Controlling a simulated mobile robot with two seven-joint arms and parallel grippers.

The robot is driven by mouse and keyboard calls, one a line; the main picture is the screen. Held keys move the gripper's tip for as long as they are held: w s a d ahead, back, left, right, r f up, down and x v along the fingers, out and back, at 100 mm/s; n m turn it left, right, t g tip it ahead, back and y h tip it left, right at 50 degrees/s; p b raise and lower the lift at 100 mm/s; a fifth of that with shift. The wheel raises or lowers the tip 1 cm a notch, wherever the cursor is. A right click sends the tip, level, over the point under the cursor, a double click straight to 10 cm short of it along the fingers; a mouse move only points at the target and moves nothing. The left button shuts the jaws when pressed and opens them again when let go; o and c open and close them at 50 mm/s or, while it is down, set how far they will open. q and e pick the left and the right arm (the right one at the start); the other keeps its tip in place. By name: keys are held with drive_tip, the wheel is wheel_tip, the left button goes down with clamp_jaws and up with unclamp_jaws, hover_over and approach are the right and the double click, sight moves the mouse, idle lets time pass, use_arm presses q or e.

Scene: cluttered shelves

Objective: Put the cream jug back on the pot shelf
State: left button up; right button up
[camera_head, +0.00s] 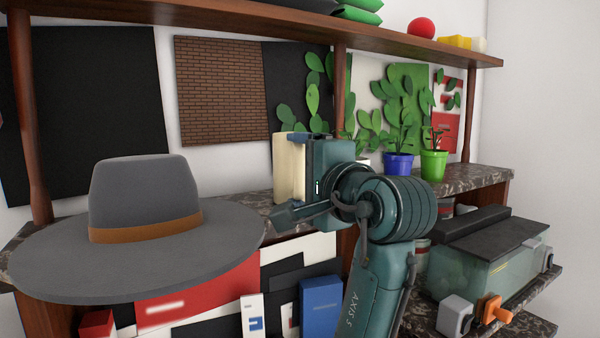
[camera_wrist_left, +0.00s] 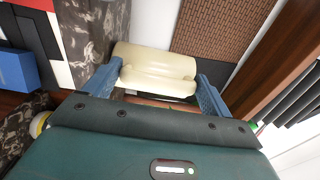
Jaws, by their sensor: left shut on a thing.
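The cream jug (camera_head: 288,168) is between the fingers of my left gripper (camera_head: 296,176), above the marbled pot shelf (camera_head: 485,181). Part of the jug is hidden behind the gripper body in the head view. In the left wrist view the jug (camera_wrist_left: 155,62) spans the gap between the two blue fingers of the left gripper (camera_wrist_left: 157,87). I cannot tell whether its base touches the shelf. My right gripper is in neither view.
A grey hat (camera_head: 140,185) with a brown band stands close on the left. A blue pot (camera_head: 398,164) and a green pot (camera_head: 433,165) with cacti stand on the shelf to the right. A wooden post (camera_head: 340,95) and upper shelf (camera_head: 250,24) bound the space.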

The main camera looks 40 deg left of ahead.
use_arm(q)
drive_tip(key=shift+f, duration=0.1)
drive_tip(key=o, duration=1.4)
drive_tip(key=shift+c, duration=0.2)
drive_tip(key=shift+d, duration=0.25)
drive_tip(key=b+v, duration=0.2)
drive_tip(key=v, duration=0.9)
drive_tip(key=shift+s+d+b, duration=0.2)
drive_tip(key=shift+d+b, duration=0.05)
drive_tip(key=shift+b, duration=0.15)
